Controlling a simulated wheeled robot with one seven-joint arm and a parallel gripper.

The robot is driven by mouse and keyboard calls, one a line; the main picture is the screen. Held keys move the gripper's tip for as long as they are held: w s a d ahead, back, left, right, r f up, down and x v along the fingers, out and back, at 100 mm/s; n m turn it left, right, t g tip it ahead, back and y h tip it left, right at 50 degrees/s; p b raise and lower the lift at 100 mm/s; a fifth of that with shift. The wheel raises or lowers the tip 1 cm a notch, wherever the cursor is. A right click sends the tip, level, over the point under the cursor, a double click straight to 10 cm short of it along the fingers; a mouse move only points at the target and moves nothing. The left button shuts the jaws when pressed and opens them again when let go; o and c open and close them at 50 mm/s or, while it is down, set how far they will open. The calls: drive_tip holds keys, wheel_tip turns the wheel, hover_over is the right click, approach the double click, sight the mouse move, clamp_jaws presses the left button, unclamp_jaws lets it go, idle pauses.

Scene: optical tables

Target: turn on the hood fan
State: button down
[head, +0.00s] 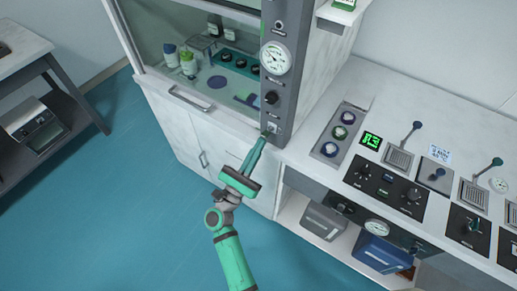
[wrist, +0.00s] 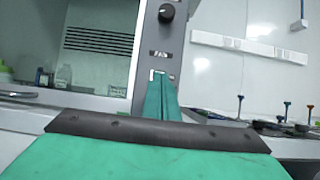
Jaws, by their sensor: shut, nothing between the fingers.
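The fume hood (head: 190,45) stands at the upper middle of the head view, with a grey control post (head: 283,95) on its right edge. The post carries a round gauge (head: 275,58), a black knob (head: 271,98) and a small pale switch (head: 273,126) low down. My gripper (head: 266,134) is shut and empty, with its tips at or just in front of this switch. In the wrist view the closed fingers (wrist: 161,82) point at a pale-framed switch (wrist: 159,74) below the black knob (wrist: 167,13). The fingertips partly cover the switch; I cannot tell whether they touch it or its position.
Bottles (head: 188,63) and a teal rack (head: 236,64) stand inside the hood. A bench (head: 455,110) with knobs, levers and a green display (head: 371,141) lies to the right. Another table (head: 25,50) is at the left. The teal floor (head: 110,220) is clear.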

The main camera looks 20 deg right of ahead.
drive_tip(key=shift+r, duration=0.1)
drive_tip(key=shift+a+f, duration=0.2)
drive_tip(key=shift+f, duration=0.15)
drive_tip(key=s+a, duration=0.6)
drive_tip(key=a, duration=0.3)
drive_tip(key=shift+s+a, duration=0.15)
drive_tip(key=shift+s, duration=0.1)
drive_tip(key=shift+w, duration=0.1)
